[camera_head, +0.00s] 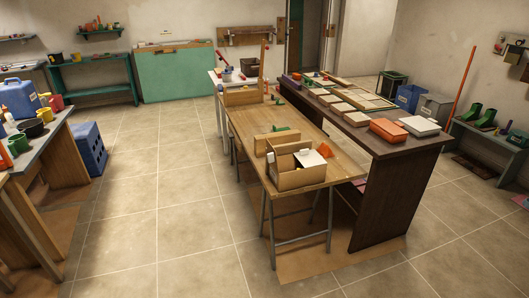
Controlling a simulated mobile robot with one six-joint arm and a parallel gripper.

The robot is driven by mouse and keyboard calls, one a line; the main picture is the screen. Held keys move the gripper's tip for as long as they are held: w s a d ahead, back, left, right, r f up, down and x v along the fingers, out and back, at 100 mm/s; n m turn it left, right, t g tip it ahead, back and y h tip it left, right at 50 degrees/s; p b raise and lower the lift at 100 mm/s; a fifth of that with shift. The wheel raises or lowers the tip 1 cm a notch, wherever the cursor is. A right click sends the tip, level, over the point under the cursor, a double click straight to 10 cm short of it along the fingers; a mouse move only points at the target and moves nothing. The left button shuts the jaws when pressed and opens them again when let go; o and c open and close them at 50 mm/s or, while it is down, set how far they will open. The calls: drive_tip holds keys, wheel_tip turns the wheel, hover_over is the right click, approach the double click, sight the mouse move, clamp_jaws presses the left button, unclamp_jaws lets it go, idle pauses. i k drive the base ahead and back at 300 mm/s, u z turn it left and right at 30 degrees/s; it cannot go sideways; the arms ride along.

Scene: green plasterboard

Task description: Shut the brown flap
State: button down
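A light brown open box (297,181) stands at the near end of the long wooden table (245,123). It holds a white piece and a few small things. A brown upright panel (283,139) rises at its back; I cannot tell whether this is the brown flap or a separate board. No hinge is clear at this size. My gripper is not in view.
A dark brown table (378,200) with several flat boxes stands close along the right of the wooden table. Green plasterboard (176,75) leans at the back wall. The tiled floor between is clear.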

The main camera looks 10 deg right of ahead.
sight(272, 157)
drive_tip(key=u, duration=0.2)
drive_tip(key=i, duration=1.4)
drive_tip(key=u, duration=0.15)
drive_tip(key=k, duration=1.35)
drive_tip(key=u, duration=0.85)
drive_tip(key=i, duration=1)
drive_tip(key=u, duration=0.4)
